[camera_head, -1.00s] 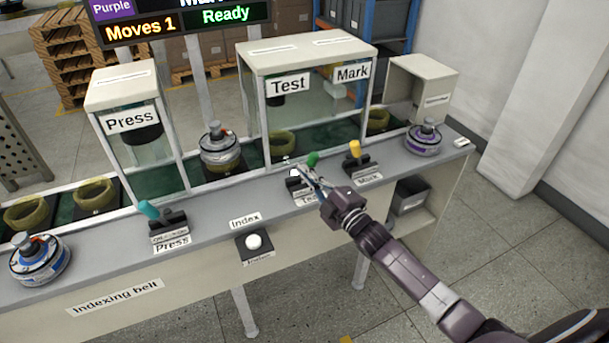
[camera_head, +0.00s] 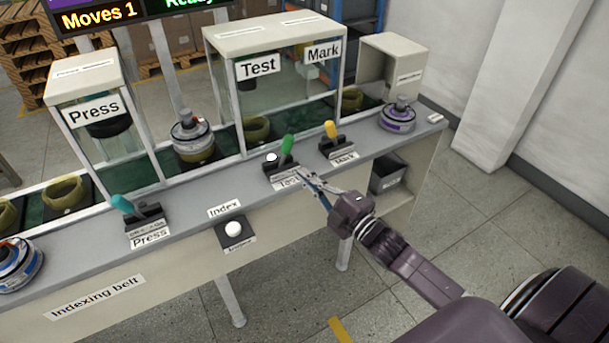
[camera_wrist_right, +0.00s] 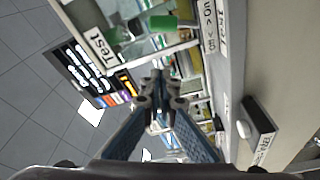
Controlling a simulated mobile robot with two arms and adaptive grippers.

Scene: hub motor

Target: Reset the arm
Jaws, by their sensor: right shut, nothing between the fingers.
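My right gripper (camera_head: 306,178) is in front of the green Test lever (camera_head: 287,145) at the bench's front edge in the head view. Its fingers are shut and empty, and they meet at the tips in the right wrist view (camera_wrist_right: 160,88). The green lever handle also shows at the top of the wrist view (camera_wrist_right: 163,22), apart from the fingertips. My left gripper is not in view.
The bench (camera_head: 185,205) carries the teal Press lever (camera_head: 122,203), the white Index button (camera_head: 233,229) and the yellow Mark lever (camera_head: 331,130). Hub motors stand on the belt (camera_head: 190,132), at the right end (camera_head: 397,116) and at the left edge (camera_head: 17,262). Floor right of the bench is clear.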

